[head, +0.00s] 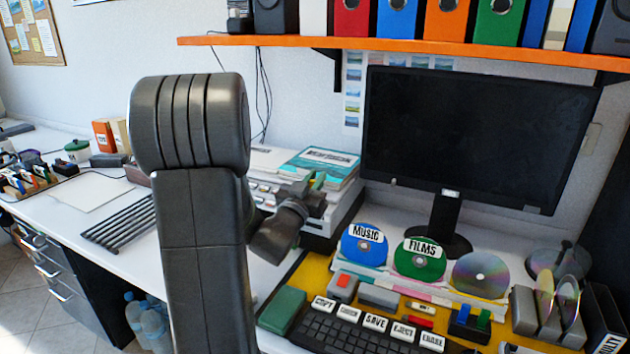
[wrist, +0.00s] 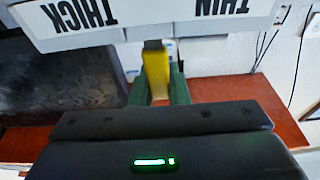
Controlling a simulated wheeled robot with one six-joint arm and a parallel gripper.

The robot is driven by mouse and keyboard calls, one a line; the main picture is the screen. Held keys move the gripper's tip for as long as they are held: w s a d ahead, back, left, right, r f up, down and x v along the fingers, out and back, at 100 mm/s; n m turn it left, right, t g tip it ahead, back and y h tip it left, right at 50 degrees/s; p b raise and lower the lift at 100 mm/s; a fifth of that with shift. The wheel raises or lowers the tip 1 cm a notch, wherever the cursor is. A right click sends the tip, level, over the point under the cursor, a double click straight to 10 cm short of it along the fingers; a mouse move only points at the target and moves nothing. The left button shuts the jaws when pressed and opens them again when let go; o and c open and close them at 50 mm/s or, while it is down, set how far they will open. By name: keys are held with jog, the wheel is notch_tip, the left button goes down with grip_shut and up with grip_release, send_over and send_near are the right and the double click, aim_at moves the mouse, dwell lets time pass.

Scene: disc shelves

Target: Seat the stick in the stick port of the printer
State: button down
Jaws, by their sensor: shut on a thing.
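The printer (head: 265,187) stands on the desk left of the monitor, partly hidden behind my arm. In the wrist view its pale front (wrist: 140,18) fills the top edge, with inverted THICK and THIN labels. My gripper (wrist: 160,90) has green fingers shut on a yellow stick (wrist: 157,68) with a dark end. That dark end points at the printer's front, between the labels; I cannot tell whether it touches or enters a port. In the head view my gripper (head: 317,184) is right at the printer, and the stick is not clear.
Teal-covered papers (head: 322,165) lie on top of the printer. The monitor (head: 475,135) stands to its right. Discs, including a blue MUSIC disc (head: 364,246), and a keyboard (head: 355,335) crowd the desk in front. An orange shelf (head: 400,45) with binders runs above.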

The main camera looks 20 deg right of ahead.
jog(key=shift+f+b, duration=1.5)
jog(key=shift+b, duration=0.05)
jog(key=c, duration=1.3)
grip_release()
jog(key=shift+r, duration=0.1)
jog(key=v, duration=1.2)
jog(key=shift+d, duration=0.1)
jog(key=x, duration=1.2)
jog(key=shift+r, duration=0.2)
jog(key=shift+r+p, duration=0.35)
jog(key=shift+p, duration=0.3)
